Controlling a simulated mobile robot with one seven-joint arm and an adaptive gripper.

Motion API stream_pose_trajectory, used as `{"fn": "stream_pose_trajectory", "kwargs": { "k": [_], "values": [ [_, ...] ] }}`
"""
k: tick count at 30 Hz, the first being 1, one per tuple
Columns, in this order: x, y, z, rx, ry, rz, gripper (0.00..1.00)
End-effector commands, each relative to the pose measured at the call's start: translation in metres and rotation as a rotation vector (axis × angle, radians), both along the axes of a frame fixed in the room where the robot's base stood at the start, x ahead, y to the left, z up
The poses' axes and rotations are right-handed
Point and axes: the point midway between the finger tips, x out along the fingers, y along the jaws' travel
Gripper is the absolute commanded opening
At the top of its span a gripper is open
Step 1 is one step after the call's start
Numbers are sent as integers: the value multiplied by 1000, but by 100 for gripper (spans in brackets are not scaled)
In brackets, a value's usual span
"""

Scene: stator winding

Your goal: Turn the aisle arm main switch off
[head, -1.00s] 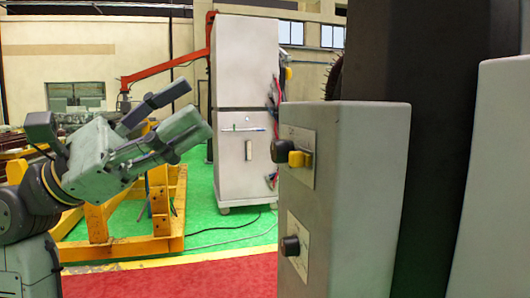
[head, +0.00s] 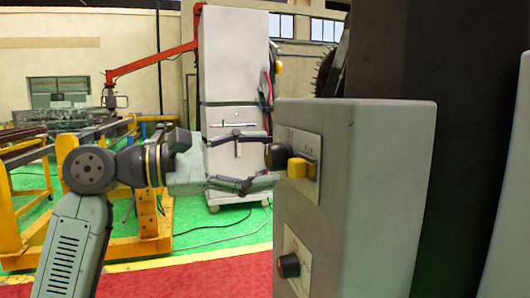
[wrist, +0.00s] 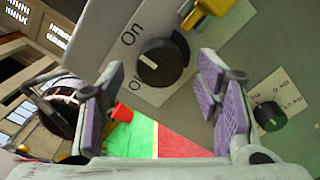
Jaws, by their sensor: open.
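The main switch is a round black knob (wrist: 163,62) on a pale plate lettered "On", with a partly hidden label below it. A white mark on the knob points left, between the labels. In the head view the knob (head: 277,156) sticks out from the side of a grey cabinet (head: 375,170). My gripper (head: 271,160) is open and level with the knob, one finger above it and one below. In the wrist view the knob lies between and beyond my fingertips (wrist: 163,72); I cannot tell if they touch it.
A yellow handle (head: 299,169) sits right beside the knob, and a smaller black knob (head: 289,265) is lower on the cabinet. A tall white cabinet (head: 232,60) stands behind my gripper. A yellow frame (head: 150,225) stands at left.

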Motion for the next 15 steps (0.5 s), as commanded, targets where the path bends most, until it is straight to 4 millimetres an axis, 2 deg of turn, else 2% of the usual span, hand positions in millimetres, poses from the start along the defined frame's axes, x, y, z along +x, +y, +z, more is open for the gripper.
{"fn": "stream_pose_trajectory", "kwargs": {
  "k": [6, 14, 15],
  "values": [
    [4, -15, 0, -1, 0, 0, 58],
    [5, -15, 0, -1, 0, 0, 58],
    [5, -15, 0, -1, 0, 0, 56]
  ]
}}
